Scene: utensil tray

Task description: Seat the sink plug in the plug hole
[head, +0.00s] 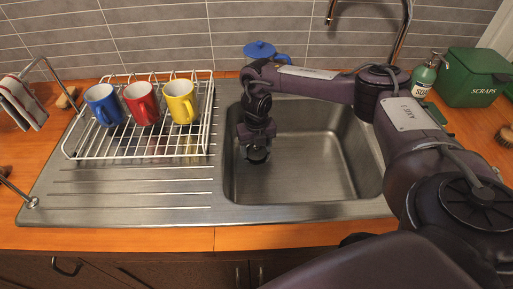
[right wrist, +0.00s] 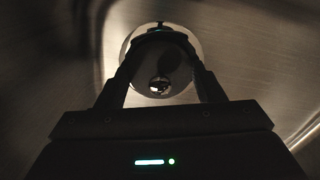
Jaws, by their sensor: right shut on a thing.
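My right gripper (head: 257,146) reaches down into the left part of the steel sink bowl (head: 310,185). It is shut on the sink plug (head: 258,157), which shows as a dark round shape under the fingertips. In the right wrist view a round disc with a pale rim, which I take as the plug (right wrist: 158,86), lies between and beyond the fingers (right wrist: 160,48), with a small shiny ball on it. I cannot make out the plug hole in either view. Whether the plug touches the bowl floor is unclear.
A white dish rack (head: 140,145) with blue, red and yellow mugs stands on the drainboard to the left. A tap (head: 405,35) rises behind the sink. A soap bottle (head: 424,76) and a green scraps box (head: 472,78) stand at the right. The bowl's right part is clear.

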